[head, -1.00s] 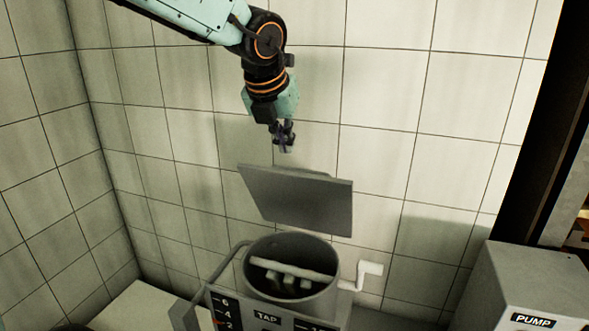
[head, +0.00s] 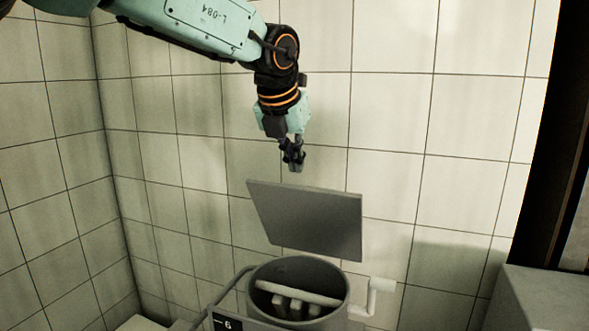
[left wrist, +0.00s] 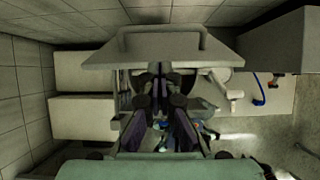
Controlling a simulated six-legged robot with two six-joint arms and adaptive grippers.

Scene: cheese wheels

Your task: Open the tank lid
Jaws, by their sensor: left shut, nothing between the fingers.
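The tank (head: 256,296) is a grey round vessel low in the head view, with its mouth open and a pale bar with several short blocks visible inside. Its grey flat lid (head: 310,222) stands raised and tilted up behind the mouth. My left gripper (head: 294,166) hangs just above the lid's top edge in the head view, shut and empty, with a small gap seeming to lie between them. In the left wrist view the gripper fingers (left wrist: 160,90) point toward the lid (left wrist: 160,48), whose handle bar shows at the top. My right gripper is not in view.
A tiled wall (head: 400,120) stands close behind the tank. A white pipe (head: 380,290) sticks out at the tank's right. A grey box (head: 545,300) stands at the lower right, beside a dark upright post (head: 560,150). The air left of the lid is clear.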

